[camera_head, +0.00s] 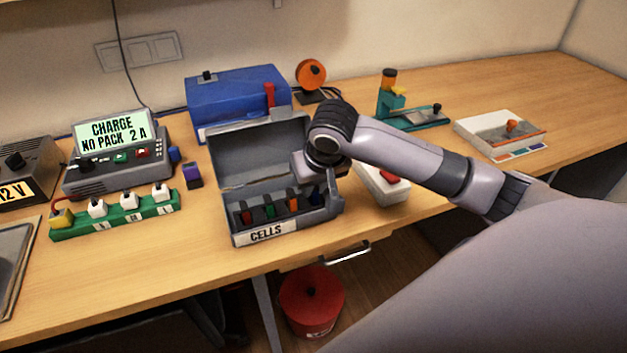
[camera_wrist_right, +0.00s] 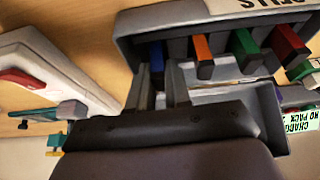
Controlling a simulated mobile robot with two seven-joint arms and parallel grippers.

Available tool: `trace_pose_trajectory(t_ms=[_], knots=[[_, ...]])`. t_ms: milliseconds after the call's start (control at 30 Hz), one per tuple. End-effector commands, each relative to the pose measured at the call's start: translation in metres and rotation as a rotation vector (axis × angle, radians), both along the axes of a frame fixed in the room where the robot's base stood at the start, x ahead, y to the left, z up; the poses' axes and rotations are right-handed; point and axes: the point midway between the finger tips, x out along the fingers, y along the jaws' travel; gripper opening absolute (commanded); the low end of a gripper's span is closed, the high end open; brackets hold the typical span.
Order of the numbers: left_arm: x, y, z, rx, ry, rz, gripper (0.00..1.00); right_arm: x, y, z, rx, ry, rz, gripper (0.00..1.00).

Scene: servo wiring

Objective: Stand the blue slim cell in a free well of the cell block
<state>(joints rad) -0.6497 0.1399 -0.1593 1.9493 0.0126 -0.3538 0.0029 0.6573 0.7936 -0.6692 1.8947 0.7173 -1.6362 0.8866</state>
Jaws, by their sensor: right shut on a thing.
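A blue slim cell (camera_head: 316,196) stands at the right end of the row of cells in the grey box labelled CELLS (camera_head: 266,235). My right gripper reaches down into this box from the right; its fingers (camera_wrist_right: 162,78) are shut on the blue cell, whose blue part (camera_wrist_right: 157,53) shows between the fingertips in the right wrist view. In the head view the wrist hides most of the gripper. Red (camera_head: 246,212), green (camera_head: 270,210) and orange (camera_head: 292,200) cells stand left of the blue one. I cannot tell which thing is the cell block. My left gripper is not in view.
The box's open lid (camera_head: 258,148) stands behind the cells. A green strip with several plugs (camera_head: 115,215), a charger (camera_head: 118,160) and a small purple-and-black item (camera_head: 192,175) are to the left. A white box with a red top (camera_head: 384,184) is close on the right.

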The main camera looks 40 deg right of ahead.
Motion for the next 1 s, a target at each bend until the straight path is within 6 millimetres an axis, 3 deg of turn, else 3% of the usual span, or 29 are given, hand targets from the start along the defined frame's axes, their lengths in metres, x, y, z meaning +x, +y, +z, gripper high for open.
trace_pose_trajectory(t_ms=[200, 233, 300, 667, 1000], knots=[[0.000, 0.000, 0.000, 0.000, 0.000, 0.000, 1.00, 0.000, 0.000, -0.006, 0.001, 0.001, 0.001, 0.00], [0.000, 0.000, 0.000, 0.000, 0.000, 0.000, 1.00, 0.000, 0.000, -0.005, 0.001, 0.000, 0.000, 0.28], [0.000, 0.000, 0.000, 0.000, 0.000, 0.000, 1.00, 0.000, 0.000, -0.005, 0.001, 0.000, 0.001, 0.48], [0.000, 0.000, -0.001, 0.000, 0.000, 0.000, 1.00, -0.002, 0.001, 0.000, 0.000, -0.002, 0.001, 0.48], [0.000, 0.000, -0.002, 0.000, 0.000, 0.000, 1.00, -0.021, 0.005, 0.048, 0.001, -0.004, 0.001, 0.48]])
